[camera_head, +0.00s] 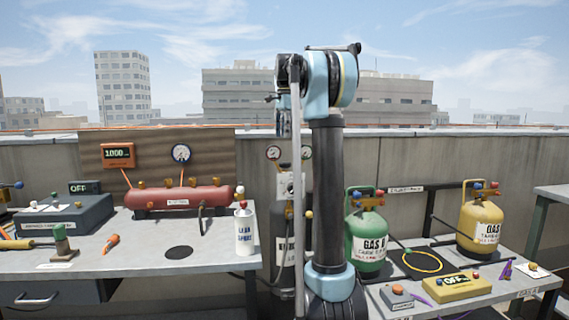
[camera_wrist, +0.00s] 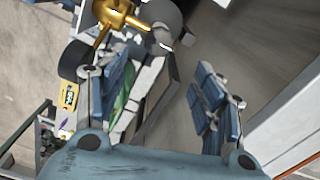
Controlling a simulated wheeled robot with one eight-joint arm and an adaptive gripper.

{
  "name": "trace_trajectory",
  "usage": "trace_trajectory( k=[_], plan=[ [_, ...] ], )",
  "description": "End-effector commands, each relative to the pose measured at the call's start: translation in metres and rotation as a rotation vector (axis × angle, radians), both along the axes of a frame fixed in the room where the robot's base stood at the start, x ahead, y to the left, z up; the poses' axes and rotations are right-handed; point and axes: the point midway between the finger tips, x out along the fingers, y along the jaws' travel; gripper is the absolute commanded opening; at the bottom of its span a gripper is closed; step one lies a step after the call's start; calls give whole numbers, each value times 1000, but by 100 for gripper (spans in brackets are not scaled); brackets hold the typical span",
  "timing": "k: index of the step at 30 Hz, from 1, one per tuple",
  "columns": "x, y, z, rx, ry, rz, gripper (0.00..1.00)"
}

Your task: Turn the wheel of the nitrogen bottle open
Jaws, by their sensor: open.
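The nitrogen bottle (camera_head: 286,254) is a grey cylinder standing behind my arm in the head view. My arm covers much of it, and its label is only partly readable. Round gauges show above it. In the wrist view a brass fitting (camera_wrist: 118,18) and a rounded grey part (camera_wrist: 160,22) lie at the top edge, probably the bottle's top. I cannot make out the wheel clearly. My gripper (camera_wrist: 166,80) is open, with its two blue-grey fingers spread and nothing held between them. The brass fitting is beyond the fingertips, apart from them.
The left bench holds a red manifold (camera_head: 180,198), a white spray can (camera_head: 245,229) and a grey box (camera_head: 66,216). A concrete parapet runs behind.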

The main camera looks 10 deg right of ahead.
Motion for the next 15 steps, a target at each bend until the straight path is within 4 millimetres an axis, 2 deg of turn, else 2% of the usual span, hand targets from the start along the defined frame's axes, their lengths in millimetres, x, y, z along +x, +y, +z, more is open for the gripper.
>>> trace_trajectory(
  k=[15],
  plan=[
    [-1, 0, -87, 0, 0, 1, 62]
  ],
)
